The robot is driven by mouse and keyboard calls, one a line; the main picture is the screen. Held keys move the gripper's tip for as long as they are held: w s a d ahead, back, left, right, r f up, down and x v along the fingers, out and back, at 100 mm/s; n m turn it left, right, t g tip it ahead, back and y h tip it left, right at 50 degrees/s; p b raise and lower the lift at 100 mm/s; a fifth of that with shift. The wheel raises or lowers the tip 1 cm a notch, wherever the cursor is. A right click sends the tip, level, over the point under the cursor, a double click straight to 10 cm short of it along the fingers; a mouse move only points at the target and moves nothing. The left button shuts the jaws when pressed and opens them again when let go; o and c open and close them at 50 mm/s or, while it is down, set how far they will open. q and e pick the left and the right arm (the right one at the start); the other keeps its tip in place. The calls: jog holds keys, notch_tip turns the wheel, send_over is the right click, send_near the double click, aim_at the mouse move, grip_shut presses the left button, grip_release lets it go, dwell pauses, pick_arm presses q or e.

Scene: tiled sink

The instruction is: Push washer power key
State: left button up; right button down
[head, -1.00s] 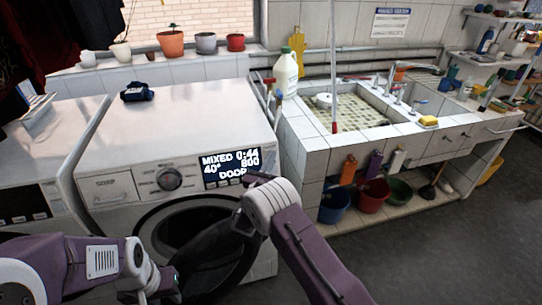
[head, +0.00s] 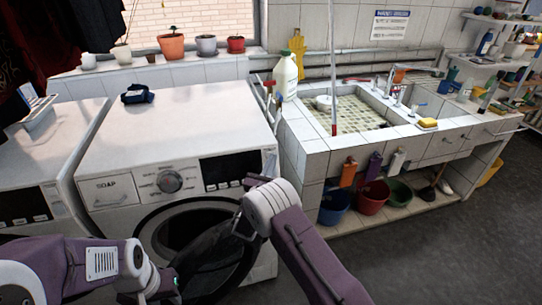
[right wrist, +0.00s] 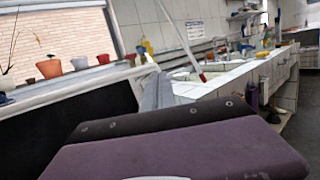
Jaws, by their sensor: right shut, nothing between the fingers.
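The white washer (head: 180,125) stands at the centre left of the head view, with a dial (head: 169,181) and a dark, unlit display (head: 226,169) on its front panel. I cannot make out the power key clearly. My right gripper (head: 252,181) is shut and empty, its dark tip at the display's lower right edge in the picture; I cannot tell whether it touches the panel. A black surface (right wrist: 70,130) fills the left of the right wrist view. My left gripper (head: 168,284) is low in front of the washer; its fingers are unclear.
The washer's round door (head: 205,265) hangs open below the panel. A second machine (head: 45,170) stands to the left. A tiled sink unit (head: 325,145) with buckets under it is to the right. Open floor (head: 440,250) lies at the right front.

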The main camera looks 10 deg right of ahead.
jog(key=s+r+p, duration=0.2)
jog(key=s+p, duration=0.1)
jog(key=s, duration=0.2)
jog(key=shift+s, duration=0.35)
